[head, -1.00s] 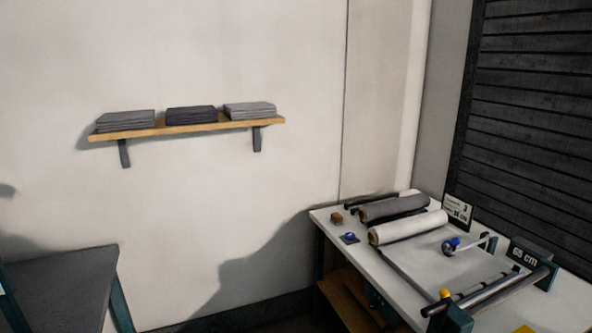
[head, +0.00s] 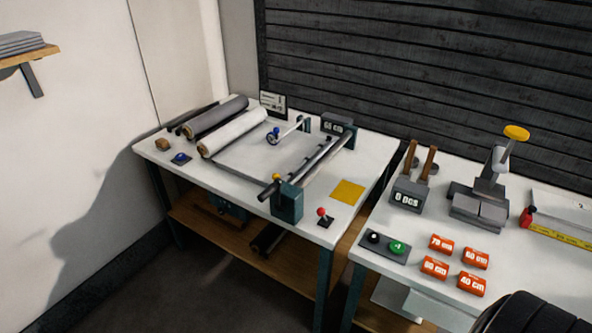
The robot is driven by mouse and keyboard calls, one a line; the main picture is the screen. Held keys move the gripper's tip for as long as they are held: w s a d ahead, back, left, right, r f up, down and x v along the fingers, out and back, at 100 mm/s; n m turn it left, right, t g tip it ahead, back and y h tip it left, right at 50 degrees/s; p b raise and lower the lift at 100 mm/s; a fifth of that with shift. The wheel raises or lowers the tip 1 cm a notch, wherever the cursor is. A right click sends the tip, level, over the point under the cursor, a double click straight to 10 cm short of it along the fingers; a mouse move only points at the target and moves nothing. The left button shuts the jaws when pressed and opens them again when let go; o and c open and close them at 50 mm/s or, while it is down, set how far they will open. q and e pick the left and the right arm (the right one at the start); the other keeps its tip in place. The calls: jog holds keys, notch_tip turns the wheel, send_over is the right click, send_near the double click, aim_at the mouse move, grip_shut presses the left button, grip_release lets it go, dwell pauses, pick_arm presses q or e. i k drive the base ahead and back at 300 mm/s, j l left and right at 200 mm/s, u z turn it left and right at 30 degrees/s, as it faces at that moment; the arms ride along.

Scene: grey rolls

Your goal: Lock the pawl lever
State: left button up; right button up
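A winding machine stands on the left white table (head: 310,222), with a dark teal end block (head: 287,202) and a metal roller (head: 312,166) across it. A small yellow knob (head: 276,177) sits by the near end block. A short lever with a red ball knob (head: 321,212) stands on a dark base near the table's front edge. A blue-knobbed crank (head: 273,136) is farther back. I cannot tell which of these is the pawl lever, or whether it is locked.
Grey rolls (head: 217,115) and a white roll (head: 234,132) lie on the table's left. A yellow square (head: 347,192) lies at its right. The right table holds orange length blocks (head: 441,243), a green button (head: 397,247) and a yellow-handled press (head: 481,204). Open floor lies in front.

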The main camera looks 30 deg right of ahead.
aim_at(321, 212)
jog(key=k+z, duration=0.15)
jog(key=z, duration=1.05)
